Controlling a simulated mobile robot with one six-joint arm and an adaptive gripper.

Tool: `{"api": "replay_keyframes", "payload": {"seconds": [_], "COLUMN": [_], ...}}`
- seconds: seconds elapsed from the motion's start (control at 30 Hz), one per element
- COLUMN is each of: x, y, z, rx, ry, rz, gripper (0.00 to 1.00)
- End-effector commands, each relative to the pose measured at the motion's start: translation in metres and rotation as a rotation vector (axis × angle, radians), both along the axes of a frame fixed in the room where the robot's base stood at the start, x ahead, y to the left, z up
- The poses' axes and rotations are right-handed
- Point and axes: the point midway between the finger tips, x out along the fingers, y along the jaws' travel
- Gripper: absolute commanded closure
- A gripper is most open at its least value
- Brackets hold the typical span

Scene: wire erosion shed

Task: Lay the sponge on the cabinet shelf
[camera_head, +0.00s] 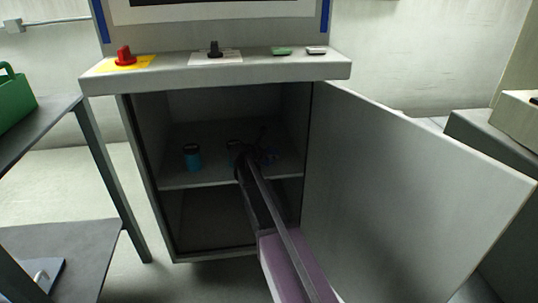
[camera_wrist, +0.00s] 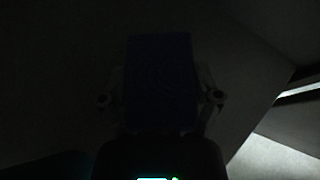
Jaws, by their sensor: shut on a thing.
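The cabinet (camera_head: 218,82) stands with its door (camera_head: 400,190) swung open to the right. Its shelf (camera_head: 200,181) is inside, at mid height. My arm reaches in through the opening, and my gripper (camera_head: 262,155) is over the right part of the shelf. In the wrist view my gripper (camera_wrist: 160,85) is shut on a dark blue block, the sponge (camera_wrist: 162,75), with a finger on each side. The wrist view is very dark, so I cannot tell whether the sponge touches the shelf. In the head view my gripper and the shade mostly hide it.
A blue can (camera_head: 192,157) stands on the shelf to the left of my gripper. Another blue thing (camera_head: 233,146) is close beside my gripper, partly hidden. The open door edges my arm's right side. A grey rack (camera_head: 60,240) stands left of the cabinet.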

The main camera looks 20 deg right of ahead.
Motion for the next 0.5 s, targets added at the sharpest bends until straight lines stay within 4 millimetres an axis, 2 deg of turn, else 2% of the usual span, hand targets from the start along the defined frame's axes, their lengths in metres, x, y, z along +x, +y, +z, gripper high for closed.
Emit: {"api": "replay_keyframes", "payload": {"seconds": [0.37,0.4,0.43,0.5], "x": [-0.0001,-0.0002,-0.0002,-0.0001], "y": [-0.0006,-0.0007,-0.0007,-0.0007], "z": [-0.0061,-0.0056,-0.0054,-0.0053], "rx": [0.0,0.0,0.0,0.0], "ry": [0.0,0.0,0.0,0.0], "rz": [-0.001,-0.001,-0.001,-0.001], "gripper": [0.53,0.13,0.04,0.0]}}
